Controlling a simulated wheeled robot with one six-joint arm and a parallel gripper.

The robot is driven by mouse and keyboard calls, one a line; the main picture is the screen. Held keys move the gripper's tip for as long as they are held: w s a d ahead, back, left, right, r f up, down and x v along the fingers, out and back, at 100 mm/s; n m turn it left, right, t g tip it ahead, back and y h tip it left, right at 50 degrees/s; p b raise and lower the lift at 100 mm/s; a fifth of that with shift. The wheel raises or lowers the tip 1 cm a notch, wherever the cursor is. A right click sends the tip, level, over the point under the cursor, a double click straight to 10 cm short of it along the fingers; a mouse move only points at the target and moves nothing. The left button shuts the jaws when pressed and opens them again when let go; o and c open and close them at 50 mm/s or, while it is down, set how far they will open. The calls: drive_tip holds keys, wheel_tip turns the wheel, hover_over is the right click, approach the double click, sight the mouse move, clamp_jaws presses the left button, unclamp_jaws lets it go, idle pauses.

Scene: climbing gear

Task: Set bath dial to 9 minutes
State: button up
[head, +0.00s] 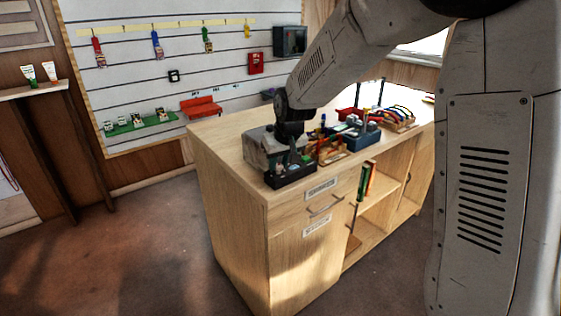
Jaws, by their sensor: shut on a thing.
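The bath looks to be the grey box (260,147) on the near left end of the wooden counter. My gripper (295,158) points down at the right front side of this box, just above a black tray (290,178). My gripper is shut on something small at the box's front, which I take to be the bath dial. The dial and its markings are hidden behind my gripper and too small to read.
The wooden counter (230,137) also holds a wooden tray (331,156), a blue bin (367,141) and a rack of coloured items (397,119) to the right of my gripper. A red shelf (201,108) hangs on the wall board behind. Floor on the left is clear.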

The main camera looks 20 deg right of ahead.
drive_tip(key=m+h, duration=0.1)
drive_tip(key=m, duration=0.3)
drive_tip(key=m+h, duration=0.1)
drive_tip(key=m, duration=0.1)
drive_tip(key=shift+w+a+m+h, duration=0.1)
drive_tip(key=shift+a+m+h, duration=0.2)
drive_tip(key=shift+m, duration=0.1)
idle(0.4)
drive_tip(key=o, duration=1)
drive_tip(key=v, duration=0.8)
drive_tip(key=shift+w, duration=0.15)
drive_tip(key=shift+d+g, duration=0.1)
drive_tip(key=shift+g, duration=0.2)
